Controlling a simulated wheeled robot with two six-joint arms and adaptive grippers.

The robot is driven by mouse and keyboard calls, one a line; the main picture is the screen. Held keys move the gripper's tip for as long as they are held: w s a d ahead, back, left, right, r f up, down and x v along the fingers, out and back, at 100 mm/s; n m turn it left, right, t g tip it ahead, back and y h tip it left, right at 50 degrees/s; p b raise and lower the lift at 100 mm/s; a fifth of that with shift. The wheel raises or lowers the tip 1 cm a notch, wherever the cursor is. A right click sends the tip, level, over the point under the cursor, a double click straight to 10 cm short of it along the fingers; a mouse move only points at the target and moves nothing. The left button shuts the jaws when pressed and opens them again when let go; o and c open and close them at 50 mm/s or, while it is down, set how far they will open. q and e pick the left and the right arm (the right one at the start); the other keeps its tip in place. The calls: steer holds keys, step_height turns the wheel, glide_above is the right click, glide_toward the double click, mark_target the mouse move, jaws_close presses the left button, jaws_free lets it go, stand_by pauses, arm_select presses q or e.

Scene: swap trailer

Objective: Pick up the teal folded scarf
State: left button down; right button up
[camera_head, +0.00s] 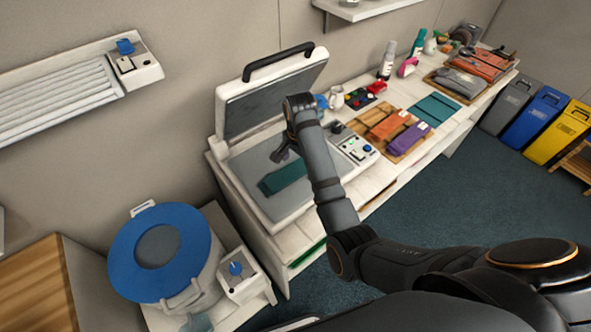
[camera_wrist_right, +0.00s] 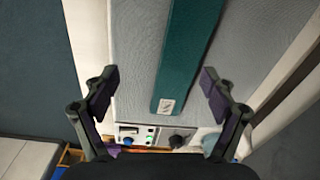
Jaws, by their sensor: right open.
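The teal folded scarf (camera_head: 282,177) lies flat on the grey pad of the open press (camera_head: 270,210) in the head view. In the right wrist view the scarf (camera_wrist_right: 187,50) runs up the picture as a long teal strip with a small pale label at its near end. My right gripper (camera_head: 283,150) is over the pad, near the scarf. In the right wrist view its two fingers (camera_wrist_right: 160,95) are spread apart, with the scarf's near end between them in the picture. They hold nothing. My left gripper is not in view.
The press lid (camera_head: 275,92) stands raised behind the pad. A control panel (camera_head: 355,148) sits at the pad's right. A wooden tray (camera_head: 372,130) holds orange and purple folded cloths, with another teal cloth (camera_head: 434,109) beyond. A blue-topped round machine (camera_head: 190,235) stands at the left.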

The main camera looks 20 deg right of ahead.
mark_target(289, 173)
steer(key=w+a+m+b, duration=0.1)
steer(key=w+a+r+b, duration=0.1)
steer(key=w+b, duration=0.1)
steer(key=shift+a+r+m+g, duration=0.1)
steer(key=shift+a+m+g, duration=0.1)
steer(key=shift+m+g, duration=0.15)
steer(key=shift+f, duration=0.95)
steer(key=shift+f+p, duration=0.25)
steer(key=shift+p, duration=0.05)
step_height(289, 173, down, 4)
steer(key=shift+d+p, duration=0.15)
steer(key=shift+p, duration=0.65)
steer(key=shift+w+f, duration=0.1)
steer(key=shift+f, duration=0.35)
steer(key=c, duration=1.4)
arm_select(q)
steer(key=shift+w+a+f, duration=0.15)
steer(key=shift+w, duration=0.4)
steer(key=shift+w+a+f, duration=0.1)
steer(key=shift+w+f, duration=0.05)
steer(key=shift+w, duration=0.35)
